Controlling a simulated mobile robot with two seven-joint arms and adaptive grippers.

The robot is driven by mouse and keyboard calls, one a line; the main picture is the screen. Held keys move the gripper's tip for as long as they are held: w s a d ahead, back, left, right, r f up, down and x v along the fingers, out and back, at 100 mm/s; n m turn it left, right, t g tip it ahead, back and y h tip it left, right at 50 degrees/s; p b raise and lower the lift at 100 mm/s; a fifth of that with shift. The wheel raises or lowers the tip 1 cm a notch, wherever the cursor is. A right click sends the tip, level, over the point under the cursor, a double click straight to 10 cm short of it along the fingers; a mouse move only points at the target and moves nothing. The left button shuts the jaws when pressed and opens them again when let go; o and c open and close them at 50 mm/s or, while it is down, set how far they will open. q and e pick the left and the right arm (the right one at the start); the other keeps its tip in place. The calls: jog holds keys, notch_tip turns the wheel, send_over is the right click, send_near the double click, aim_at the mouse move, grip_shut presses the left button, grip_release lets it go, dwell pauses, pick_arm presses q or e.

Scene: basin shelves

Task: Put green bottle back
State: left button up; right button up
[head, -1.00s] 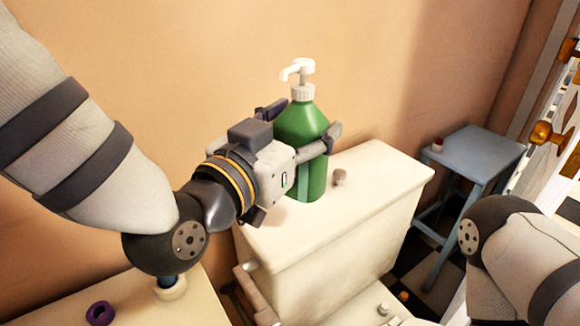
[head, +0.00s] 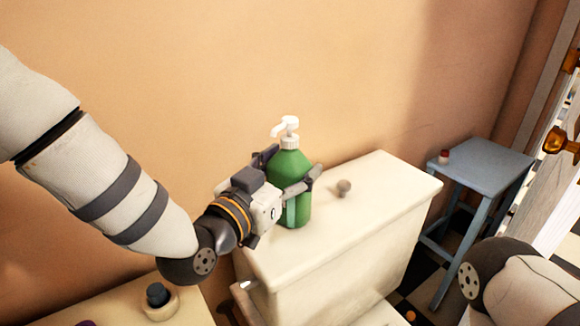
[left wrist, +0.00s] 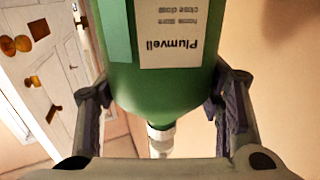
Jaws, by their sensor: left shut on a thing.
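The green bottle (head: 296,205) has a white pump top and stands upright at the left part of the cream cistern top (head: 375,190) in the head view. My left gripper (head: 290,172) is shut on it, one finger on each side of its body. In the left wrist view the green bottle (left wrist: 160,85) fills the middle, upside down in the picture, with a white label reading "Plumvell". The bottle's base seems to be at the cistern top, but I cannot tell whether it touches. My right gripper is out of view; only part of the right arm shows.
A small grey-brown knob (head: 344,188) sits on the cistern top, right of the bottle. A blue-grey stool (head: 490,165) with a small red-and-white item (head: 443,157) stands at the right. A dark-capped item (head: 158,296) is at lower left. The cistern's right part is clear.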

pick_arm(q)
jog(key=shift+f, duration=0.2)
jog(key=o, duration=1.4)
jog(key=shift+r, duration=0.15)
jog(key=shift+s+a+r, duration=0.1)
jog(key=shift+s, duration=0.1)
jog(key=v, duration=1.1)
jog(key=shift+s+a, duration=0.15)
jog(key=shift+s, duration=0.1)
